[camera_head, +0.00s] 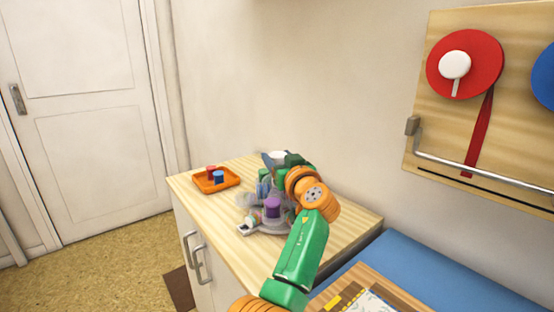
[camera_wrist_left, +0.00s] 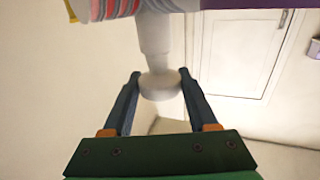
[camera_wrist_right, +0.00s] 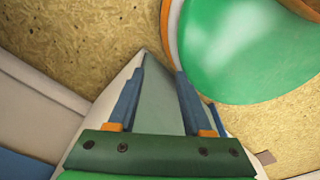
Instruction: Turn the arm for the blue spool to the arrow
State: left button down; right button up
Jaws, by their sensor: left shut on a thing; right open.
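A grey stand (camera_head: 243,200) on the wooden cabinet carries a purple spool (camera_head: 272,207) and other parts, partly hidden behind my left arm. A small pale tab (camera_head: 246,229) with a dark mark sticks out at its front; I cannot tell if it is the arrow. My left gripper (camera_head: 275,162) is at the stand's far side. In the left wrist view its fingers (camera_wrist_left: 158,80) are shut on a white rounded knob (camera_wrist_left: 160,88) with a stem. I cannot make out the blue spool on the stand. My right gripper (camera_wrist_right: 160,90) is open and empty, outside the head view.
An orange tray (camera_head: 204,187) holds a red piece (camera_head: 211,171) and a blue piece (camera_head: 218,176) at the cabinet's left. A wall board (camera_head: 425,95) carries a red disc (camera_head: 481,54), a partly cut-off blue disc (camera_head: 545,80) and a metal bar. Bare wood lies left of the stand.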

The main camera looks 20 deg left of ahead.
pick_arm(q)
jog(key=shift+r+n+g+y, duration=0.1)
jog(key=shift+n+g+y, duration=0.2)
jog(key=shift+g, duration=0.1)
pick_arm(e)
jog(key=shift+w, duration=0.45)
pick_arm(q)
jog(key=shift+c, duration=2.2)
grip_release()
jog(key=shift+o, duration=1.2)
jog(key=shift+w+a+f, duration=0.1)
jog(key=shift+a+f, duration=0.1)
pick_arm(e)
jog(key=shift+w, duration=0.1)
pick_arm(q)
jog(key=shift+d, duration=0.1)
jog(key=shift+b+v, duration=0.9)
jog(key=shift+v, duration=2.6)
pick_arm(e)
jog(key=shift+f, duration=0.85)
